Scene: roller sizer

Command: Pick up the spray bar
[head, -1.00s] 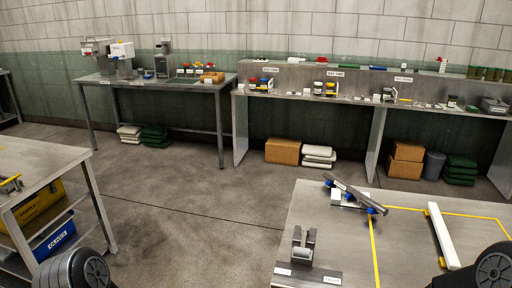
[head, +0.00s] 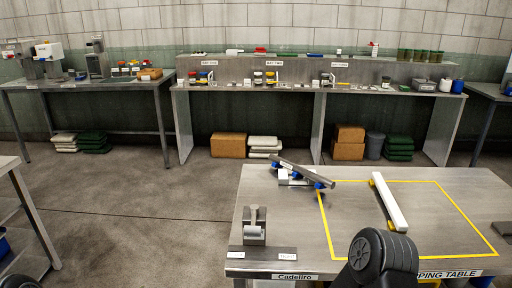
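A long dark bar with blue ends (head: 305,173) rests tilted on a small light block at the back left of the steel table (head: 285,215). A white bar with yellow ends (head: 388,201) lies inside the yellow-taped rectangle on the same table. I cannot tell for sure which of these is the spray bar. A black rounded part of my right arm shows at the bottom, in front of the table's near edge. A bit of my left arm shows at the bottom left corner. Neither gripper's fingers are in view.
A small metal bracket (head: 254,226) stands at the table's near left, behind a labelled plate (head: 262,254). The taped area (head: 440,215) right of the white bar is clear. A long bench (head: 300,91) with jars stands along the wall. Open floor (head: 140,195) lies left of the table.

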